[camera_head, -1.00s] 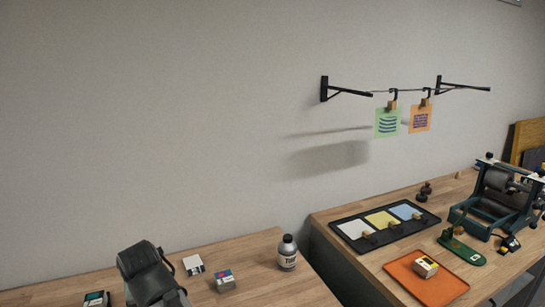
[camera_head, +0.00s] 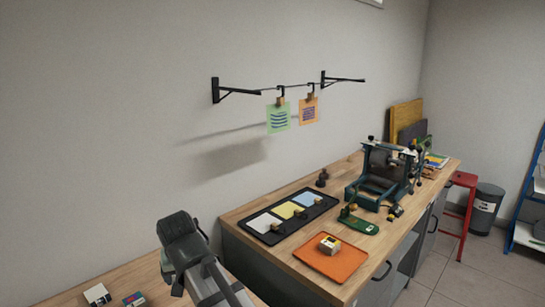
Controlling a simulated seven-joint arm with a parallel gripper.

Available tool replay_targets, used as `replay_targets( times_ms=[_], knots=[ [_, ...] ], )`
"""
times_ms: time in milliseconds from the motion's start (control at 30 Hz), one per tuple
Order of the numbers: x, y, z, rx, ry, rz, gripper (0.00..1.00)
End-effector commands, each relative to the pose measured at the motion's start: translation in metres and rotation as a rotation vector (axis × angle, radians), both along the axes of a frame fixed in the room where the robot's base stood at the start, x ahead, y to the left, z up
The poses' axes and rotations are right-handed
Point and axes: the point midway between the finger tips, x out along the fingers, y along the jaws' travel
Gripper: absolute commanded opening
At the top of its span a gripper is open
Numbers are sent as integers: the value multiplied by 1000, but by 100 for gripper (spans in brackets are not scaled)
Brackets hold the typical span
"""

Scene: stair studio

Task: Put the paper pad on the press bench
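The press bench (camera_head: 268,254) is the wooden-topped bench at the middle right. I cannot tell for sure which item is the paper pad; a small white flat item (camera_head: 97,295) and a small block with a coloured top (camera_head: 133,299) lie on the near left table. The dark end of my arm shows at the lower left, over the near table and left of the press bench. My gripper's fingers cannot be made out, nor whether they hold anything.
The press bench carries a black tray (camera_head: 249,226) with white, yellow and blue sheets, an orange tray (camera_head: 348,268) with a small box (camera_head: 330,244), a green board (camera_head: 361,224) and a press (camera_head: 384,172). Two prints hang above. A red stool (camera_head: 464,180) stands beyond.

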Motion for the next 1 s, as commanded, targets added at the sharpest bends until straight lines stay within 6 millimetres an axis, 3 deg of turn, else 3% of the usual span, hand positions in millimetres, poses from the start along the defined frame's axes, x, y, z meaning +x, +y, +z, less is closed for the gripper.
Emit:
replay_targets(
  times_ms=[33,500,1000],
  knots=[
    [9,-16,1,1,-1,-27,49],
    [68,-141,13,0,0,-243,49],
    [106,-281,25,0,0,-473,49]
  ],
)
